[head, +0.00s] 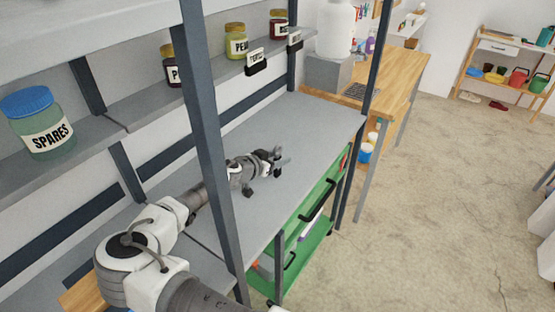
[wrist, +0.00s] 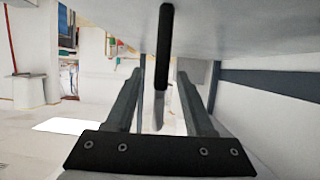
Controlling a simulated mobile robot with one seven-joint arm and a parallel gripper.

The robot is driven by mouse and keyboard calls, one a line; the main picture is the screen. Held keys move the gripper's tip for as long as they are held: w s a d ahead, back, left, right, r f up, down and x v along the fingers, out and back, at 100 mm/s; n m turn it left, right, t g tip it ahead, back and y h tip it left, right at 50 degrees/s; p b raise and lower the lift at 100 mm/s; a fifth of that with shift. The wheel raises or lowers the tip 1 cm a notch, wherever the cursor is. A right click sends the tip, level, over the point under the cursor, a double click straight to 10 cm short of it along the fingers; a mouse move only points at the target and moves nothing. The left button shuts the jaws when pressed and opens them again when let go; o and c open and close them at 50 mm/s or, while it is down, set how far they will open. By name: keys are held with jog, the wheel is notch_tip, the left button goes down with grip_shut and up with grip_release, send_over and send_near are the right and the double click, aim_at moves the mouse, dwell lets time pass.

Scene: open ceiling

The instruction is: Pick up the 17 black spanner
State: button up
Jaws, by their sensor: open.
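My gripper (head: 279,160) is low over the grey workbench top (head: 300,122) in the head view, with its fingers pointing right along the bench. In the wrist view my gripper (wrist: 159,78) is open, with its two fingers apart. A long, narrow black thing with a grey end, which looks like the black spanner (wrist: 164,48), lies in line with the gap between the fingers. I see no finger closed on it. I cannot read a 17 on it. In the head view I cannot make the spanner out apart from the dark gripper parts.
A shelf with jars, one a SPARES jar (head: 42,125), runs above the bench. A dark upright post (head: 205,130) stands in front of my arm. A wooden table (head: 398,75) stands beyond. The bench's right part is clear.

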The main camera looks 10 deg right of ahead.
grip_shut()
jog(key=shift+r, duration=0.1)
dwell(0.4)
